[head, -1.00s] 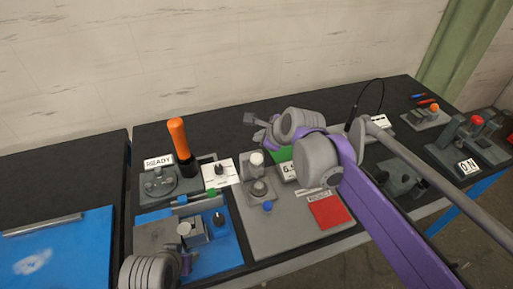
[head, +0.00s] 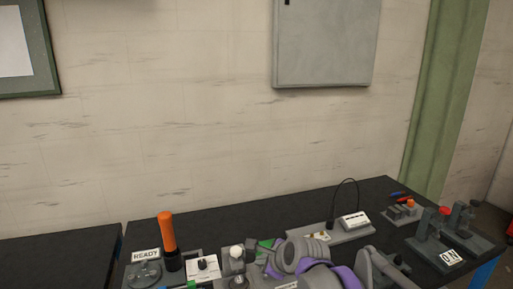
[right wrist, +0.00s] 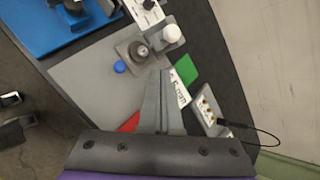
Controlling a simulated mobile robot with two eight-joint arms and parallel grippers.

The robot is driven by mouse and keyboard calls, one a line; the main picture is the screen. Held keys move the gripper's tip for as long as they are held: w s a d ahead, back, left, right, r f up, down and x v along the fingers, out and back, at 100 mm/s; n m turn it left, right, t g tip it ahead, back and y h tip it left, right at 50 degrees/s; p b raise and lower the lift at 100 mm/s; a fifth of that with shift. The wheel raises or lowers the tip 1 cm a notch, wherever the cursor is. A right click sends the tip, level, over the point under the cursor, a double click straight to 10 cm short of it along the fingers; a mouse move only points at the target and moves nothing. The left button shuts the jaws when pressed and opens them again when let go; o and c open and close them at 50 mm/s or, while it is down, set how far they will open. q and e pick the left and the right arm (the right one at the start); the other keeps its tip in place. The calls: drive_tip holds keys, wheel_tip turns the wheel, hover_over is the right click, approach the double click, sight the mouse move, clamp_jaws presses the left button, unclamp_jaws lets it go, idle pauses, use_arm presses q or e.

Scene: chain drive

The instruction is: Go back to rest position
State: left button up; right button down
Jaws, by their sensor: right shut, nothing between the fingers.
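My right gripper (right wrist: 163,98) is shut and empty in the right wrist view. Its fingers point over the grey board (right wrist: 82,82), close to a round knob fixture (right wrist: 140,50), a blue button (right wrist: 120,67) and a green patch (right wrist: 187,68). A red patch (right wrist: 130,122) is partly hidden by the fingers. In the head view my purple and grey right arm fills the bottom middle, and its gripper is hard to make out there. My left gripper is in no current frame.
The black bench holds an orange-handled tool (head: 167,232), a READY sign (head: 145,255), a white dial box (head: 204,267), a cabled unit (head: 354,220) and an ON-labelled fixture (head: 451,257). A grey cabinet (head: 325,42) hangs on the wall. The bench's back strip is partly clear.

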use_arm(q)
drive_tip(key=shift+s+d, duration=0.1)
drive_tip(key=shift+s, duration=0.1)
use_arm(e)
drive_tip(key=s+d+f+n+h, duration=0.1)
drive_tip(key=s+d+f+n, duration=0.4)
drive_tip(key=s+n, duration=0.2)
drive_tip(key=s+d+f+n+g+h, duration=0.1)
drive_tip(key=s+d+f+n, duration=0.4)
drive_tip(key=s, duration=0.6)
drive_tip(key=s+d+f+n+g+h, duration=0.1)
drive_tip(key=s+d+f+n+h, duration=0.1)
drive_tip(key=s+d+f+n, duration=0.3)
drive_tip(key=s+d+n, duration=0.1)
drive_tip(key=s+n, duration=0.3)
drive_tip(key=shift+s+d+h, duration=0.3)
drive_tip(key=shift+s, duration=0.1)
